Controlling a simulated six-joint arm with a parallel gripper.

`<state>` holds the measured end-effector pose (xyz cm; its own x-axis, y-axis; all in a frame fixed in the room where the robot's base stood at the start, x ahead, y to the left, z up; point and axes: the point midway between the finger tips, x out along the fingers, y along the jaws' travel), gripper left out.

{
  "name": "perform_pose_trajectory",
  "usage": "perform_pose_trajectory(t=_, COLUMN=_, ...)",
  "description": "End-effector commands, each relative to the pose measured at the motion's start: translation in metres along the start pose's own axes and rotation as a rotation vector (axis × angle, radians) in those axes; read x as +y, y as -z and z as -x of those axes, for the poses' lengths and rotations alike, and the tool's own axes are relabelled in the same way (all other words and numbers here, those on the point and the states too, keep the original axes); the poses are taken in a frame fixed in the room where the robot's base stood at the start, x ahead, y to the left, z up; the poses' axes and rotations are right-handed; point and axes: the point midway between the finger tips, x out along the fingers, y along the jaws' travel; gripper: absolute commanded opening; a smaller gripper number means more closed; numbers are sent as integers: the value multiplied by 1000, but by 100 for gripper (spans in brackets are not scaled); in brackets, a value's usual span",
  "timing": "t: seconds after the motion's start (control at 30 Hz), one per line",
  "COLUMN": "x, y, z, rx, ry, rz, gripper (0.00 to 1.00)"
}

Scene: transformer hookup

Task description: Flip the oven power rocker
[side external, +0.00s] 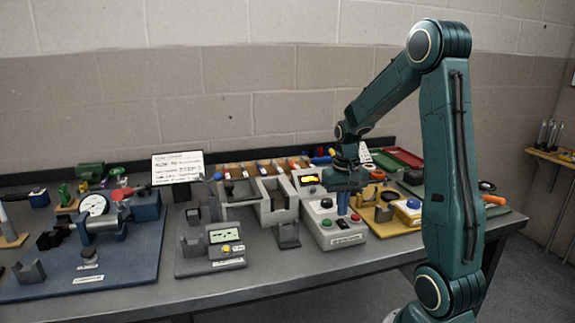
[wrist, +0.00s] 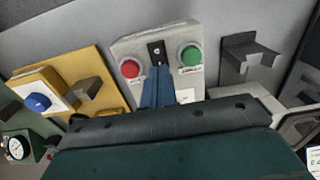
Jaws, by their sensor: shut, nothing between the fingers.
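A light grey control box (side external: 347,240) stands on the bench below my gripper in the side view. In the wrist view its face (wrist: 128,48) carries a black rocker switch (wrist: 157,51) between a red button (wrist: 131,69) and a green button (wrist: 191,56). My gripper (wrist: 158,72) is shut and empty, its blue fingers pointing at the lower end of the rocker and hiding what lies beneath them. In the side view my gripper (side external: 342,208) points down over the box. I cannot tell whether the fingertips touch the rocker. The oven label is not readable.
A yellow board (side external: 384,228) with a blue knob (side external: 413,204) sits close on the right of the box. A dark bracket (side external: 288,235) stands close on its left. A unit with a lit yellow display (side external: 309,179) is behind. The bench front edge is clear.

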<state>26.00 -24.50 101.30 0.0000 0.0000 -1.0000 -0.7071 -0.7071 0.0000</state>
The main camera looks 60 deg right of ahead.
Motion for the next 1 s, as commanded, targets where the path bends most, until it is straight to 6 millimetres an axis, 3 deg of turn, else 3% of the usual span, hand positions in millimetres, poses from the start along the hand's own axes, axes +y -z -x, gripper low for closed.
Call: perform_pose_trajectory(t=1.0, x=0, y=0, z=-6, rx=0, ry=0, rz=0, gripper=0)
